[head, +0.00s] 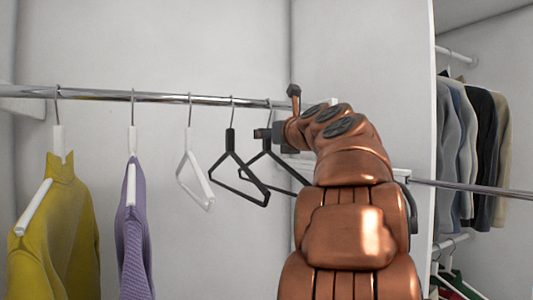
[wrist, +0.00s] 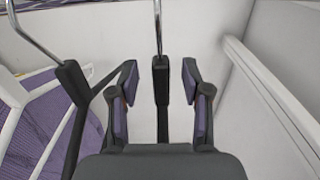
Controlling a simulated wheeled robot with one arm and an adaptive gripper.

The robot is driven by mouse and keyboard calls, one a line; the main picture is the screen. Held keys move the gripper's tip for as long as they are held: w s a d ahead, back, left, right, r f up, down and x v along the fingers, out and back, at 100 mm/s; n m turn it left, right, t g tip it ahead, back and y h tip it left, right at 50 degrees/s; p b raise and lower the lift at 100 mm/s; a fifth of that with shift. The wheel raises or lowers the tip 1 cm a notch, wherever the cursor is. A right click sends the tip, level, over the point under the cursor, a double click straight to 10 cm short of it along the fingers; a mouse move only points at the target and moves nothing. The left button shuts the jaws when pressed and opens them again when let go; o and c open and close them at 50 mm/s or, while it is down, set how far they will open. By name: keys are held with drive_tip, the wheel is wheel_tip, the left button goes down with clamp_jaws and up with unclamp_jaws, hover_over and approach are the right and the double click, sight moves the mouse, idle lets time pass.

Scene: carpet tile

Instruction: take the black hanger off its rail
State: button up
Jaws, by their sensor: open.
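Two empty black hangers hang side by side on the metal rail (head: 160,97). The left black hanger (head: 231,145) hangs clear of my gripper in the head view and shows at the left in the wrist view (wrist: 72,75). The right black hanger (head: 267,143) is partly hidden behind my gripper (head: 270,133) in the head view. In the wrist view, my gripper (wrist: 160,78) is open, with one finger on each side of the right hanger's neck (wrist: 161,92). Gaps show between the neck and both fingers. Its hook rises above the fingers.
A white hanger (head: 190,160), a purple garment (head: 134,220) and a yellow garment (head: 60,220) hang further left. A white panel (head: 405,90) stands to the right, with more clothes (head: 470,140) beyond it.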

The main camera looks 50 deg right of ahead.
drive_tip(key=shift+x, duration=0.95)
drive_tip(key=shift+c, duration=0.3)
clamp_jaws()
